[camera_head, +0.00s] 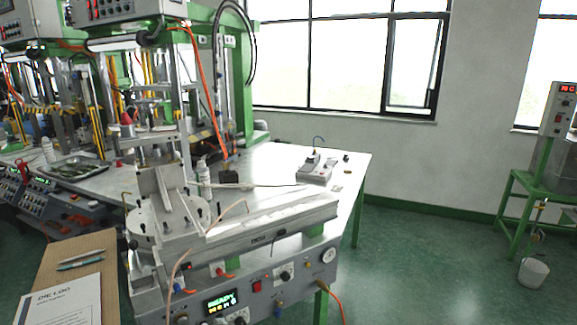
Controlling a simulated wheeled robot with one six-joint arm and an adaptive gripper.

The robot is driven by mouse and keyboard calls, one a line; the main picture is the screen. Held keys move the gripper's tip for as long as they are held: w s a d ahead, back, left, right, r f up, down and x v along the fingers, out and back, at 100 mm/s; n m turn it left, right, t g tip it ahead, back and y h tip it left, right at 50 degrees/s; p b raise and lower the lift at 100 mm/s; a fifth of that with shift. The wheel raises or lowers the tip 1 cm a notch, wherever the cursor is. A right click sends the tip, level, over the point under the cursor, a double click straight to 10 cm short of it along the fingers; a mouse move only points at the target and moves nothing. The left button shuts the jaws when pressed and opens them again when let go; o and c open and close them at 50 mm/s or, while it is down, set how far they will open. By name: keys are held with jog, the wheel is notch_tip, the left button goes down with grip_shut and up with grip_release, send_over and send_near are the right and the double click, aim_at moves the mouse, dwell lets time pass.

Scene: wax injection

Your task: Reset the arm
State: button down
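Neither my arm nor my gripper shows in the head view, so its pose and whether it is open or shut cannot be seen. The wax injection machine (262,236) stands in front on the left. Its lit panel (221,302) reads READY in green.
A white worktable (345,164) carries a small grey device (316,170). Green-framed presses (120,75) fill the back left. A booklet (68,300) and pens lie on a brown board at the lower left. A green stand (529,195) and white bucket (532,272) are right. The green floor (425,270) between is clear.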

jog(key=s+d+f+m+t+h, duration=0.1)
jog(key=s+d+f+m+h, duration=0.1)
jog(key=s+d+f+m, duration=0.7)
jog(key=s+d+f+m+t+h, duration=0.15)
jog(key=s+d+f, duration=0.35)
jog(key=s+d, duration=1)
jog(key=s+d+r+m+h, duration=0.1)
jog(key=s+d+r+m, duration=0.2)
jog(key=s, duration=0.5)
jog(key=s+d+r+m+h, duration=0.2)
jog(key=s+d+r+m, duration=0.1)
jog(key=s, duration=0.5)
jog(key=s+d+r+m+h, duration=0.1)
jog(key=s+d+r+m, duration=0.2)
jog(key=s, duration=0.5)
jog(key=shift+s+d+r, duration=0.2)
jog(key=shift+d+r, duration=0.35)
jog(key=shift+d, duration=0.3)
dwell(0.4)
